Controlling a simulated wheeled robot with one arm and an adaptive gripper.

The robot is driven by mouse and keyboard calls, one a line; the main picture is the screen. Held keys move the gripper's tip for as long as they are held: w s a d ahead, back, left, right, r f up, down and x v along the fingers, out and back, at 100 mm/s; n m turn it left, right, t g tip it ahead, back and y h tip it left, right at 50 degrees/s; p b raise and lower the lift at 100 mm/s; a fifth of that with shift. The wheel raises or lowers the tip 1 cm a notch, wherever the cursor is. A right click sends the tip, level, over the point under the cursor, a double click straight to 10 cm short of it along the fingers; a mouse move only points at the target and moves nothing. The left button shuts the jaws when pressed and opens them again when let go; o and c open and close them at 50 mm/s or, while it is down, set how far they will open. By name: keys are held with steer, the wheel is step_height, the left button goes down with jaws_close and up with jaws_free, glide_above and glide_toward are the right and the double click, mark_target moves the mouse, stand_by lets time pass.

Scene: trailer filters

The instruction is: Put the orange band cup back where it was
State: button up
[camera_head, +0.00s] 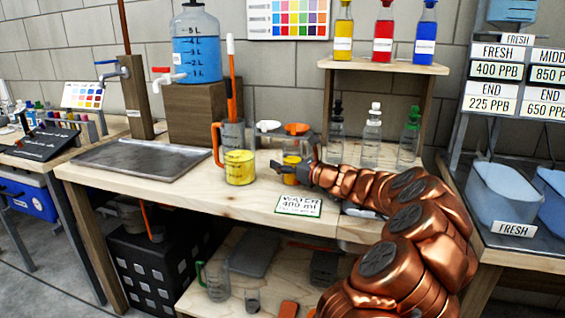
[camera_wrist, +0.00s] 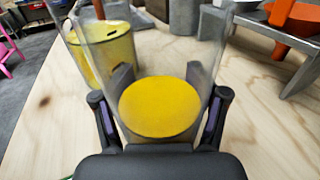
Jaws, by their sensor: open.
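A clear cup with yellow liquid (camera_wrist: 158,108) stands on the wooden bench, between the fingers of my gripper (camera_wrist: 160,88) in the wrist view. The fingers are open, one on each side of it; I cannot tell whether they touch it. In the head view the cup (camera_head: 291,178) is partly hidden by my gripper (camera_head: 293,167). I cannot make out an orange band on it. A larger jug with an orange handle (camera_head: 239,167), also holding yellow liquid, stands to its left and shows behind the cup in the wrist view (camera_wrist: 108,55).
A white and an orange funnel (camera_head: 297,129) stand behind the cup. A "WATER 400 ml" card (camera_head: 299,206) lies at the bench's front. Stoppered bottles (camera_head: 372,137) stand under a small shelf at right. A metal tray (camera_head: 140,158) is at left. Bench between tray and jug is clear.

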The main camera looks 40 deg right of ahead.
steer(key=shift+r, duration=0.15)
steer(key=s, duration=0.4)
steer(key=s+d+p, duration=0.1)
steer(key=s, duration=0.3)
steer(key=s+d, duration=0.1)
steer(key=s, duration=0.3)
steer(key=shift+p, duration=0.4)
steer(key=shift+a, duration=0.15)
